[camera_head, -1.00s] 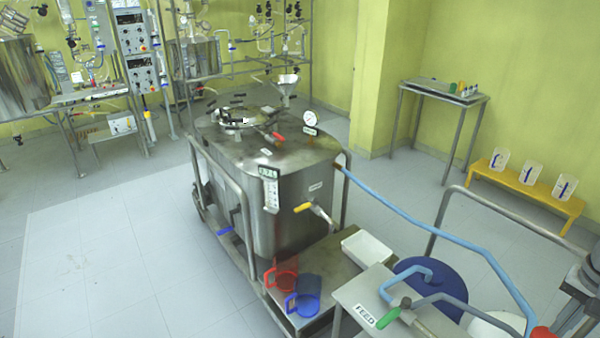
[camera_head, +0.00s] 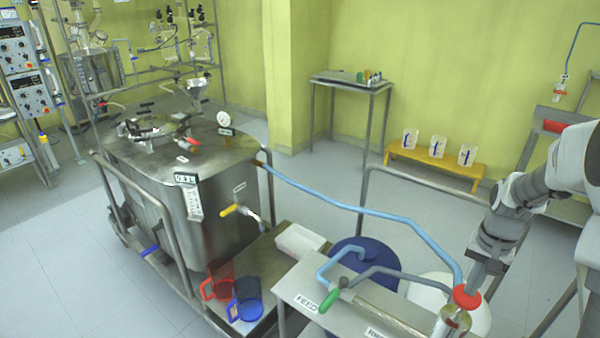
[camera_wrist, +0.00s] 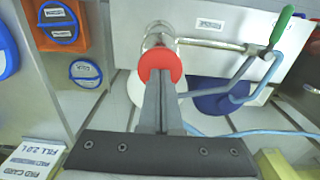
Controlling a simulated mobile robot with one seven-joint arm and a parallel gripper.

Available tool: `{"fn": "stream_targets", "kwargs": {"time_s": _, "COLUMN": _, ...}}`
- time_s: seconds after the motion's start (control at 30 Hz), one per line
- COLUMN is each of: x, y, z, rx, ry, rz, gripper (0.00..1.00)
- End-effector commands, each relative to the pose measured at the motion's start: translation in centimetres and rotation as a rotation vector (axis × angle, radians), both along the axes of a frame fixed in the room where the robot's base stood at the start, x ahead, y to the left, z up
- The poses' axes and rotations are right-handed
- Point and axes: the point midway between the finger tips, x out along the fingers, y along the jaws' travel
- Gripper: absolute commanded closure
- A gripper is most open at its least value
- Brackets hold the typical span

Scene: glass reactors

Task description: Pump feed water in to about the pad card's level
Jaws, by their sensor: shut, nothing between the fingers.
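My gripper (camera_head: 473,281) is shut and empty, its fingertips at the red knob (camera_head: 466,297) on top of the metal pump by the feed bench. In the wrist view, the fingertips (camera_wrist: 160,78) overlap the lower edge of the red knob (camera_wrist: 160,58); I cannot tell if they touch. A blue hose (camera_head: 350,206) runs from the pump to the steel vessel (camera_head: 160,215). The vessel carries a small display (camera_head: 186,179) above a white gauge strip. The pad card (camera_wrist: 30,158), reading "FILL 2.0 L", lies at the wrist view's lower left.
A green-handled valve (camera_head: 330,300) is on the bench marked FEED (camera_head: 306,302). Blue (camera_head: 350,252) and white drums stand behind it. Red (camera_head: 217,280) and blue (camera_head: 245,300) jugs and a white tray (camera_head: 299,239) sit on the vessel's shelf. Rails surround the cart.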

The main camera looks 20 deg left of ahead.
Motion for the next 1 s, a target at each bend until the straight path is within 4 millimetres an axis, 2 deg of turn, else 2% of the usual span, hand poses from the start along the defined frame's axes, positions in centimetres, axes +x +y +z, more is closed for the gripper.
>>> {"fn": "stream_targets", "kwargs": {"time_s": 0.03, "x": -0.1, "y": 0.0, "z": -1.0, "rx": 0.001, "ry": 0.005, "rz": 0.000, "gripper": 1.00}}
{"fn": "stream_targets", "kwargs": {"time_s": 0.33, "x": -0.1, "y": 0.0, "z": -3.6, "rx": 0.000, "ry": 0.005, "rz": 0.000, "gripper": 1.00}}
{"fn": "stream_targets", "kwargs": {"time_s": 0.53, "x": -0.1, "y": 0.0, "z": -3.1, "rx": 0.001, "ry": 0.005, "rz": 0.000, "gripper": 1.00}}
{"fn": "stream_targets", "kwargs": {"time_s": 0.67, "x": -0.1, "y": 0.0, "z": -2.1, "rx": 0.001, "ry": 0.005, "rz": 0.000, "gripper": 1.00}}
{"fn": "stream_targets", "kwargs": {"time_s": 1.0, "x": -0.1, "y": 0.0, "z": 2.8, "rx": 0.001, "ry": 0.004, "rz": 0.001, "gripper": 1.00}}
